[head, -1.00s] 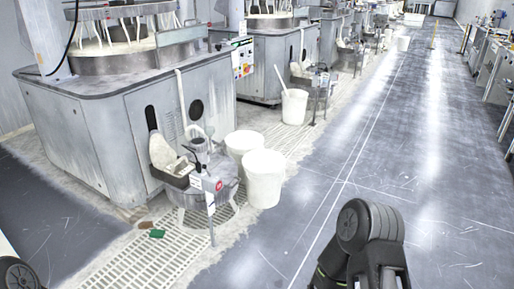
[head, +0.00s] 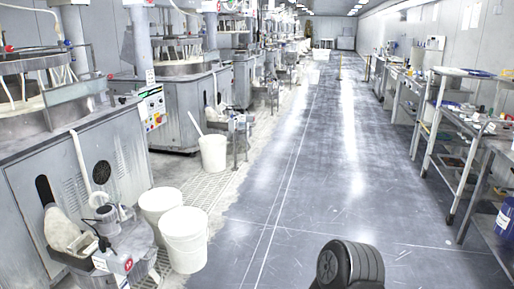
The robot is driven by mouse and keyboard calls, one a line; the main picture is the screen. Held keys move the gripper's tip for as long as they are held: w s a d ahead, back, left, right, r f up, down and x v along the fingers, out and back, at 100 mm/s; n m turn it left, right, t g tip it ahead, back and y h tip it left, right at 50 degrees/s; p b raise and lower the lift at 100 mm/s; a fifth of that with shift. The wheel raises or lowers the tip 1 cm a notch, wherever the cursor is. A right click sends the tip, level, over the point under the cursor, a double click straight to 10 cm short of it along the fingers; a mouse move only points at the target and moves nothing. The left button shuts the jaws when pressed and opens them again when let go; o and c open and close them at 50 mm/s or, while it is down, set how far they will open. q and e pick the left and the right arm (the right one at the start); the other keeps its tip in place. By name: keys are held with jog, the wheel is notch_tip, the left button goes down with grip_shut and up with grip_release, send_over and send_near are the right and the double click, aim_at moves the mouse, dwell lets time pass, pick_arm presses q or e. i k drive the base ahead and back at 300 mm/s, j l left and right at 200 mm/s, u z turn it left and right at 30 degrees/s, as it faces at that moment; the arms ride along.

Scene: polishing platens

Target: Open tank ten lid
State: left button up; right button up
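A round grey tank (head: 135,245) stands at the lower left beside the nearest polishing machine, with a motor-like unit (head: 108,222) and a small control box (head: 113,262) on top. Its lid cannot be made out clearly, and its lower part is cut off by the frame edge. A similar tank (head: 238,124) stands by the second machine, and more follow down the row. No tank number is readable, so I cannot tell which is tank ten. A dark rounded part of my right arm shows at the bottom. Neither gripper is in view.
Two white buckets (head: 184,240) stand beside the near tank, and another white bucket (head: 213,153) stands farther on. Polishing machines (head: 85,165) line the left. Shelves and benches (head: 470,125) line the right. The grey floor aisle (head: 320,170) between them is clear.

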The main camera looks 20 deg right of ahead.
aim_at(139, 242)
jog(key=i+l+z, duration=0.3)
jog(key=i, duration=0.2)
jog(key=i+l+z, duration=0.25)
jog(key=i, duration=0.3)
jog(key=i+l+z, duration=0.15)
jog(key=i+z, duration=0.15)
jog(key=i, duration=0.25)
jog(key=i+z, duration=0.3)
jog(key=i, duration=0.25)
jog(key=i+j+z, duration=0.1)
jog(key=i+z, duration=0.15)
jog(key=i, duration=0.3)
jog(key=i+j+z, duration=0.3)
jog(key=i, duration=0.25)
jog(key=i+j+z, duration=0.25)
jog(key=i, duration=0.25)
jog(key=i+j+z, duration=0.45)
jog(key=z, duration=0.15)
jog(key=i+j+z, duration=0.2)
jog(key=j+z, duration=0.15)
jog(key=i+j+z, duration=0.1)
jog(key=j+z, duration=0.2)
jog(key=i+j+z, duration=0.1)
jog(key=j+z, duration=0.2)
jog(key=j, duration=0.15)
jog(key=j+z, duration=0.65)
jog(key=j, duration=0.15)
